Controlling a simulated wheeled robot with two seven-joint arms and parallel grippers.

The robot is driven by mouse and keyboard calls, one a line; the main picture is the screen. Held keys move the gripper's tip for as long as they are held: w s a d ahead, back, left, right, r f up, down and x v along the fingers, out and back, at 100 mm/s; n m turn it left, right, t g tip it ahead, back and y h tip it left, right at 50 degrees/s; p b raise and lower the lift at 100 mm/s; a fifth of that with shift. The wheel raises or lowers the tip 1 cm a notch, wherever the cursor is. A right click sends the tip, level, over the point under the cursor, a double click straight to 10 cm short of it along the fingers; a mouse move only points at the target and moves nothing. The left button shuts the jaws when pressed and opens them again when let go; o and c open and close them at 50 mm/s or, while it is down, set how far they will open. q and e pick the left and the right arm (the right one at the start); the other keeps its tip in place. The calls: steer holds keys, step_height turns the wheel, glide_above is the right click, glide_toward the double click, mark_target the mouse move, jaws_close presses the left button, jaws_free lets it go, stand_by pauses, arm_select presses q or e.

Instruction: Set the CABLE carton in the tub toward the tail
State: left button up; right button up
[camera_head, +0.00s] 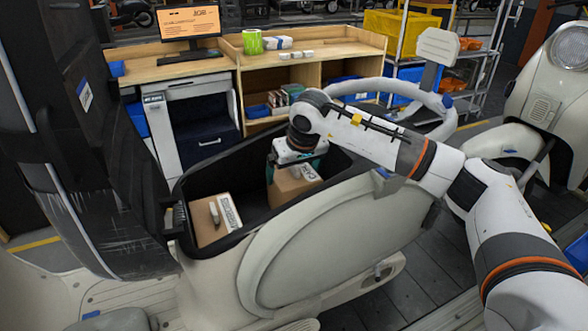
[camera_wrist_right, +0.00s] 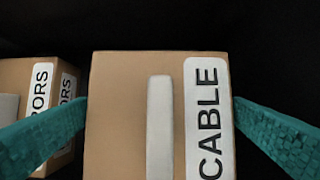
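The CABLE carton (camera_wrist_right: 120,120) is a brown box with a white label and a pale strip on top. In the head view the carton (camera_head: 291,187) is inside the dark open tub (camera_head: 238,166) of the cream scooter body, toward its right part. My right gripper (camera_wrist_right: 161,112) has a teal finger flush against each side of it. In the head view the right gripper (camera_head: 296,160) points down over the carton. The carton's underside is hidden, so I cannot tell whether it touches the tub floor. My left gripper is not in view.
Another brown carton (camera_head: 207,231), its label ending in "ORS" in the wrist view (camera_wrist_right: 22,75), lies in the tub's left part. The raised black seat (camera_head: 85,130) stands at the left. A wooden workbench (camera_head: 330,48) with a monitor (camera_head: 191,22) is behind.

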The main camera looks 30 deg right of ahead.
steer(key=shift+r, duration=0.1)
steer(key=b+v, duration=0.2)
steer(key=v, duration=1)
steer(key=shift+b, duration=0.3)
